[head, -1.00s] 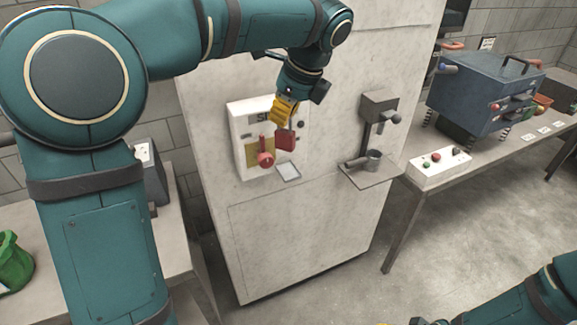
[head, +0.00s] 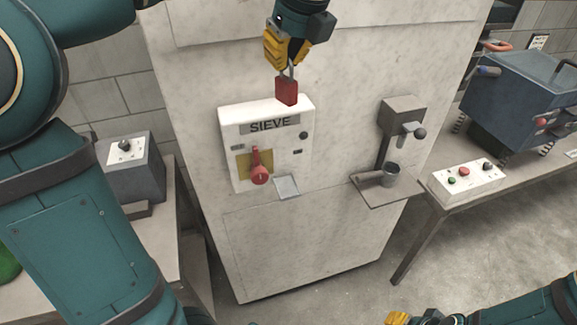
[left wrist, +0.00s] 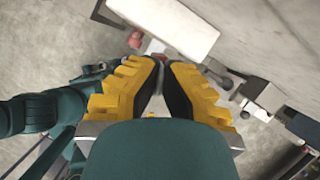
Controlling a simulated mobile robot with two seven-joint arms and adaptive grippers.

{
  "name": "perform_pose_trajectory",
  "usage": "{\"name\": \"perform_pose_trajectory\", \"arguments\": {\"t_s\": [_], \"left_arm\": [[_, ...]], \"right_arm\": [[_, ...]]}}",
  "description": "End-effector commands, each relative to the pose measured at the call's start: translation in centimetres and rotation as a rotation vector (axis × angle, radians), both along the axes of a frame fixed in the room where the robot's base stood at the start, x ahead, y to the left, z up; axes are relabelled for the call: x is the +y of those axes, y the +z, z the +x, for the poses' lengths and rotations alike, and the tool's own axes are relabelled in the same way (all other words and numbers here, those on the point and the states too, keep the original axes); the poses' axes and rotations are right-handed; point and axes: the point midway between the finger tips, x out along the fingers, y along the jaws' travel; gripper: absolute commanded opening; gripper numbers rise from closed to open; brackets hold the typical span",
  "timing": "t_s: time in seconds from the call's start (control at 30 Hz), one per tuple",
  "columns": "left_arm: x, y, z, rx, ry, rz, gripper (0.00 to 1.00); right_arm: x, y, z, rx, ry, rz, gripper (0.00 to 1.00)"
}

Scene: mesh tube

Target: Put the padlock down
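The red padlock (head: 287,91) hangs upright by its metal shackle from my left gripper (head: 289,60), in front of the upper edge of the white SIEVE panel (head: 226,125). The yellow fingers are closed around the shackle. In the left wrist view, the fingers (left wrist: 160,62) come together at the top and largely hide the padlock. My right gripper (head: 398,319) shows only partly at the bottom edge of the head view. Its fingers are cut off there, so its opening cannot be told.
The panel has a red rotary handle (head: 259,170) and a small grey plate (head: 287,187) at its lower edge. A bench stands at left, and a table with a white button box (head: 465,178) at right.

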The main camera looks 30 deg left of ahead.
Motion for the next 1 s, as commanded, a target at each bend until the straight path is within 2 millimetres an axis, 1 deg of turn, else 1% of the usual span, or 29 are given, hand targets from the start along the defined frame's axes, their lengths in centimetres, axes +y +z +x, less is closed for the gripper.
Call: {"name": "perform_pose_trajectory", "arguments": {"t_s": [0.03,0.6,0.7,0.8,1.0], "left_arm": [[0.0,-1.6,-0.1,0.002,0.000,0.001,0.00],[0.0,-15.5,-0.1,0.003,0.000,0.000,0.00],[0.0,-17.4,0.0,0.002,-0.001,-0.001,0.00],[0.0,-18.6,0.0,0.001,-0.001,-0.001,0.00],[0.0,-19.6,0.0,0.000,0.001,0.000,0.00]], "right_arm": [[0.0,-0.8,-0.1,0.002,0.002,0.000,0.47],[0.3,-4.4,-1.4,0.031,0.025,0.007,0.47],[0.3,-4.9,-1.5,0.035,0.028,0.008,0.47],[0.3,-5.2,-1.6,0.037,0.030,0.009,0.47],[0.3,-5.4,-1.7,0.039,0.031,0.009,0.47]]}}
